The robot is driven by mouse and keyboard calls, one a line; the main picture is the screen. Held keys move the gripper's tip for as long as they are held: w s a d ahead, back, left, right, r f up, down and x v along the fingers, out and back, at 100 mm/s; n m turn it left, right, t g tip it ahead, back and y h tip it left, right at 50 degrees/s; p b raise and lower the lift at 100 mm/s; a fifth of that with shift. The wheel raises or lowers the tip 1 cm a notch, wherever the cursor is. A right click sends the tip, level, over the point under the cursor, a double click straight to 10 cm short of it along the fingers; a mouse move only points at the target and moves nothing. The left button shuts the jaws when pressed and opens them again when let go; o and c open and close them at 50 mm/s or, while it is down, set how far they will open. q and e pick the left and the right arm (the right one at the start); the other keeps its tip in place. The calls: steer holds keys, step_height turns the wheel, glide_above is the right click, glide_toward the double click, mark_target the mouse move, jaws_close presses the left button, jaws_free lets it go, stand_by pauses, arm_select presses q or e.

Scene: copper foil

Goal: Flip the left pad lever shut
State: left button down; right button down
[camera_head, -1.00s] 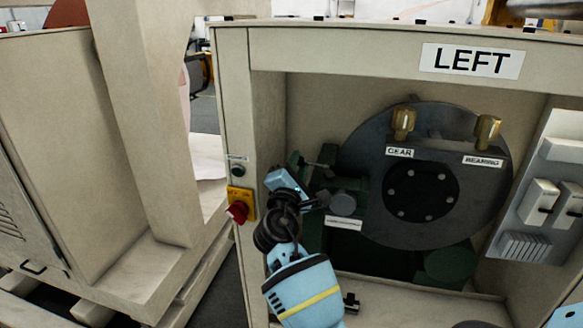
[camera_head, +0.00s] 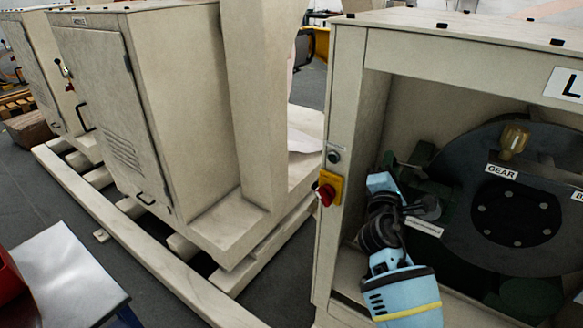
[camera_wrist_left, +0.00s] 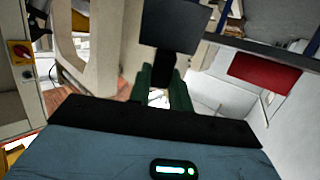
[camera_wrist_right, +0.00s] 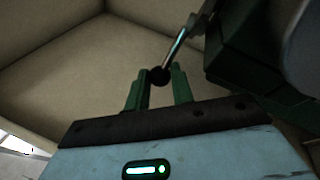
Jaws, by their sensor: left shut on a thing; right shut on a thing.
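A thin metal lever with a black knob (camera_wrist_right: 160,76) shows in the right wrist view. My right gripper (camera_wrist_right: 157,88) is shut on the knob, and the rod runs up and right from it. In the head view this gripper (camera_head: 390,160) is inside the left part of the open cabinet, partly hidden behind its own wrist. My left gripper (camera_wrist_left: 162,82) shows only in its wrist view, shut on a dark flat square-ended thing (camera_wrist_left: 170,26). What that thing is, I cannot tell.
The open cabinet (camera_head: 345,120) holds a dark round disc (camera_head: 500,240) marked GEAR. A red and yellow switch (camera_head: 327,190) is on its front post. A beige machine (camera_head: 160,110) stands to the left. A metal table (camera_head: 65,275) is at lower left, with grey floor between.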

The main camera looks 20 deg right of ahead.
steer(key=c, duration=1.2)
jaws_free()
arm_select(q)
steer(key=shift+s+f+b, duration=0.15)
steer(key=shift+f+b, duration=0.25)
steer(key=shift+f, duration=0.25)
steer(key=shift+s+f+b, duration=0.15)
steer(key=shift+f+b, duration=0.25)
steer(key=shift+f, duration=0.25)
arm_select(e)
steer(key=v, duration=1.2)
steer(key=shift+a, duration=0.1)
steer(key=shift+c, duration=0.4)
